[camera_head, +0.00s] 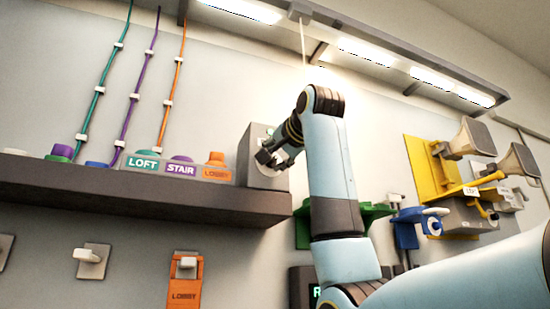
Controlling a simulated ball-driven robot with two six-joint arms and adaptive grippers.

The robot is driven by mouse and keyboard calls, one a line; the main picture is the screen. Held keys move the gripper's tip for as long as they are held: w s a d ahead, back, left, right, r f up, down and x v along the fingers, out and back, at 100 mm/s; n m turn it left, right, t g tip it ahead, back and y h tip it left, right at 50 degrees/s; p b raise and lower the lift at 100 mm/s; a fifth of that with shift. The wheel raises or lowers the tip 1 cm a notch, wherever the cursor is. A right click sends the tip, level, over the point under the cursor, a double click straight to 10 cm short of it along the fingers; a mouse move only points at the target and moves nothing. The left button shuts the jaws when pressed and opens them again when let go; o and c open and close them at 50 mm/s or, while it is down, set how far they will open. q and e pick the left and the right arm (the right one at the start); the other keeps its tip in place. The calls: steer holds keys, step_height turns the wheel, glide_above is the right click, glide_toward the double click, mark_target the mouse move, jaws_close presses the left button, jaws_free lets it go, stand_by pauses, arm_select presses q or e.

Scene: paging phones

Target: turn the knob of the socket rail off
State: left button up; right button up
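The socket rail (120,193) is a long dark shelf-like bar on the wall at the left. Plugs labelled LOFT (143,163), STAIR (180,168) and LOBBY (217,170) stand along it. A grey box (264,179) sits at the rail's right end. My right gripper (267,159) is at the front of this box, its dark fingers pointing left. The knob itself cannot be made out; the fingers cover that part of the box. Whether they hold it is too small to tell. My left gripper is out of view.
Green, purple and orange cables (170,85) run up the wall. Below the rail hang wall hooks, one with an orange LOBBY tag (184,285). Green (303,232) and blue (406,236) holders and a yellow bracket with horn speakers (474,138) are at right. A lit lamp bar (365,52) is overhead.

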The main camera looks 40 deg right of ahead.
jaws_close()
